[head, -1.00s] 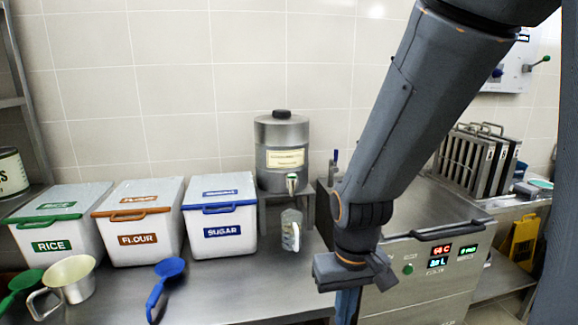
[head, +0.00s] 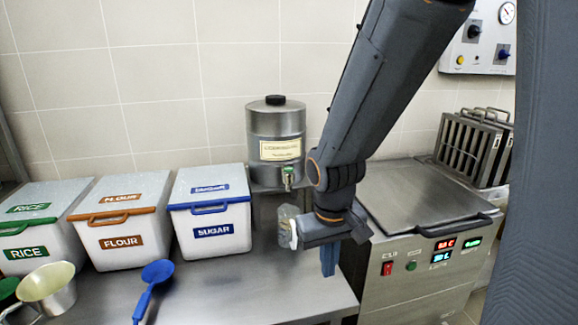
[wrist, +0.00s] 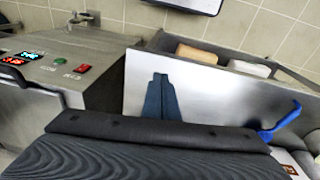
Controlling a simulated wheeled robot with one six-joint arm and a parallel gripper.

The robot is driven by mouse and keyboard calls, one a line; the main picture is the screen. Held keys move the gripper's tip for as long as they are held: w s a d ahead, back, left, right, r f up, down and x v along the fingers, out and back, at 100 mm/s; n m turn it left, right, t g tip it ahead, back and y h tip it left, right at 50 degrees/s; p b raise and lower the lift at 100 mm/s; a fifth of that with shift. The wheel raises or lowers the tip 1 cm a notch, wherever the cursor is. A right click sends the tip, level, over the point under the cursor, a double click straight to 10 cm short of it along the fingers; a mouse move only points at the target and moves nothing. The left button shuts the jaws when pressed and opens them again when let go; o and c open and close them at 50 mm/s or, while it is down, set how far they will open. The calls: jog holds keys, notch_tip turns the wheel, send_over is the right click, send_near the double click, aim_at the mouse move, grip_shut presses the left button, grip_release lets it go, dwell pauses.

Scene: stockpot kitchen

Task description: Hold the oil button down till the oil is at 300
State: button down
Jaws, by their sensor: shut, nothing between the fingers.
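A grey metal canister (head: 276,130) with a cream label, too blurred to read surely, stands at the back centre. A green-topped tap (head: 288,172) is at its lower front. A clear measuring jug (head: 285,226) stands below the tap, partly hidden by my wrist. A steel machine (head: 400,290) at right has a round green button (head: 411,266), a red switch (head: 387,268) and lit displays (head: 443,250) with unclear digits. My gripper (head: 328,262) is shut and empty, pointing down over the counter left of the machine. Its fingers also show in the wrist view (wrist: 160,98).
White bins for rice (head: 28,238), flour (head: 119,232) and sugar (head: 210,222) line the counter at left. A blue scoop (head: 157,273) and a metal pot (head: 48,287) are in front. The counter's front edge is near my gripper.

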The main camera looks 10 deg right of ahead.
jog(key=w+d+r+n+t+h+p, duration=0.1)
jog(key=w+r+n+t+h+p, duration=0.2)
jog(key=w+r, duration=0.85)
notch_tip(320, 180, up, 11)
jog(key=n+t+y+p, duration=0.1)
jog(key=n+t+p, duration=0.1)
jog(key=t+p, duration=0.3)
send_over(288, 170)
jog(key=p, duration=0.1)
jog(key=shift+s+f+g, duration=0.1)
jog(key=shift+g, duration=0.2)
jog(key=shift+f, duration=0.1)
notch_tip(288, 170, down, 7)
jog(key=b, duration=0.5)
jog(key=shift+b, duration=0.4)
jog(key=shift+f+b, duration=0.85)
jog(key=shift+b, duration=0.5)
jog(key=shift+f+b, duration=0.9)
jog(key=shift+b, duration=0.55)
jog(key=shift+r, duration=0.1)
jog(key=shift+r+p, duration=0.65)
jog(key=shift+r, duration=0.2)
